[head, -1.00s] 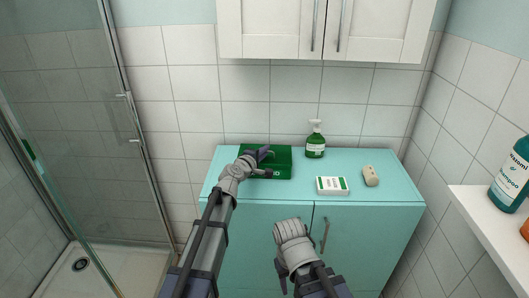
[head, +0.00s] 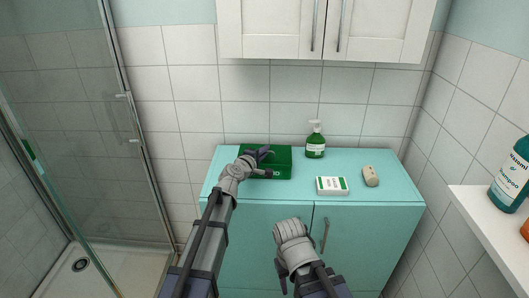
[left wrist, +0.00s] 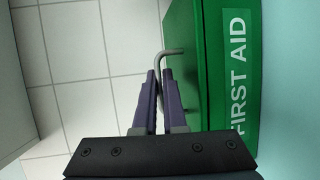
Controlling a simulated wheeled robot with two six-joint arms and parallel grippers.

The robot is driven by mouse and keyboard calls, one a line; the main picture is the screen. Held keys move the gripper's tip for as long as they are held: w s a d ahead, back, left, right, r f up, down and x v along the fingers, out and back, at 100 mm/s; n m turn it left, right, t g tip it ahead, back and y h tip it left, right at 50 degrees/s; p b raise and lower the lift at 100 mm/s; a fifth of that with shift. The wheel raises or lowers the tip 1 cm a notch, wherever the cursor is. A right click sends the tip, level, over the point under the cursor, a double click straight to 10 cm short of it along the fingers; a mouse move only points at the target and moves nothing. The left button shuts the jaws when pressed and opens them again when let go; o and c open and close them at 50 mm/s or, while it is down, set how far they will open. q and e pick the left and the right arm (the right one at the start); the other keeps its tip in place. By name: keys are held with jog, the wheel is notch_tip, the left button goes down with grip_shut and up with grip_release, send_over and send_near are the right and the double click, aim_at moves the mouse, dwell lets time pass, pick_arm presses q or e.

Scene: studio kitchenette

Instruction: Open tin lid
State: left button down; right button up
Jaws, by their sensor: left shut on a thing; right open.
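The tin is a green box (head: 283,160) marked FIRST AID, lying on the teal cabinet top at the back left. Its lid looks down in the head view. In the left wrist view the tin (left wrist: 212,70) fills the right side, with a thin grey bent rod (left wrist: 172,52) beside it. My left gripper (head: 268,164) is at the tin's front left. Its purple fingers (left wrist: 160,80) are shut on the grey rod, whose lower part they hide. My right gripper (head: 283,268) is open and empty, low in front of the cabinet; its fingers are mostly hidden.
A green pump bottle (head: 315,146) stands right of the tin. A white box (head: 332,186) and a beige block (head: 370,176) lie farther right on the teal cabinet (head: 375,225). A white shelf (head: 490,215) with bottles juts in at right. A glass shower screen (head: 65,110) is at left.

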pick_arm(q)
jog(key=shift+r+p, duration=0.25)
jog(key=shift+p, duration=0.1)
jog(key=w+r+g+p, duration=0.1)
jog(key=p, duration=0.3)
jog(key=w+r+n+g+p, duration=0.1)
jog(key=g+p, duration=0.1)
jog(key=p, duration=0.2)
jog(key=w+r+g+y+p, duration=0.1)
jog(key=r+p, duration=0.1)
jog(key=p, duration=0.2)
jog(key=shift+r+g, duration=0.1)
jog(key=shift+g, duration=0.3)
jog(key=shift+w+n+p, duration=0.2)
jog(key=shift+n+p, duration=0.1)
jog(key=shift+p, duration=0.15)
jog(key=shift+w, duration=0.1)
jog(key=shift+w+r, duration=0.15)
